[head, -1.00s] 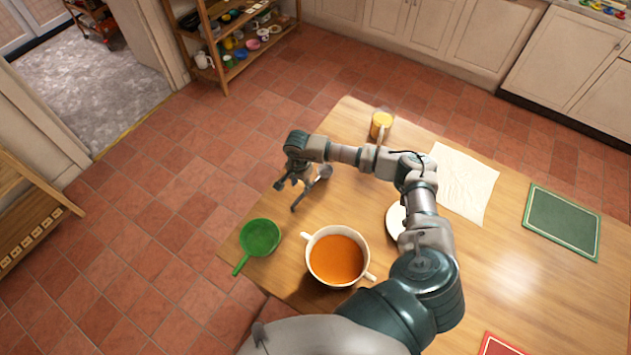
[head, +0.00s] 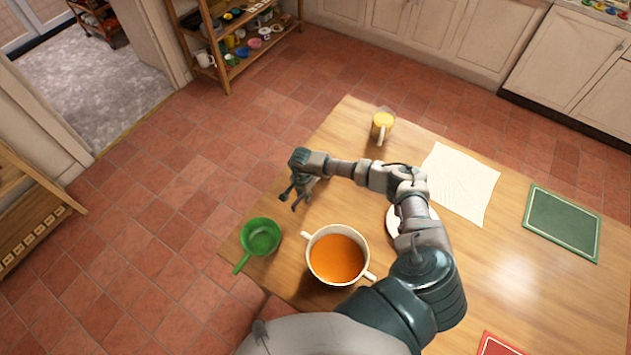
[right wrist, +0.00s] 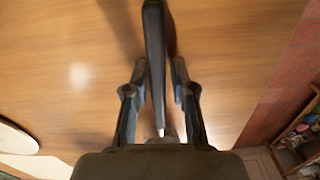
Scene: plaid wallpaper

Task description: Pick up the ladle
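My right gripper (head: 293,201) points down over the left part of the table, behind the pot. In the right wrist view a long dark handle, likely the ladle (right wrist: 155,50), runs between the two fingers of my right gripper (right wrist: 158,68). The fingers lie close on both sides of it; I cannot tell whether they press on it. In the head view the ladle is not clear now, hidden by the gripper and arm. My left gripper is not in view.
A white two-handled pot of orange soup (head: 337,257) stands near the gripper. A green pan (head: 260,237) lies at the left table edge. A yellow drink (head: 382,122), white sheet (head: 462,185), partly covered white plate (head: 394,218) and green mat (head: 563,223) lie farther right.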

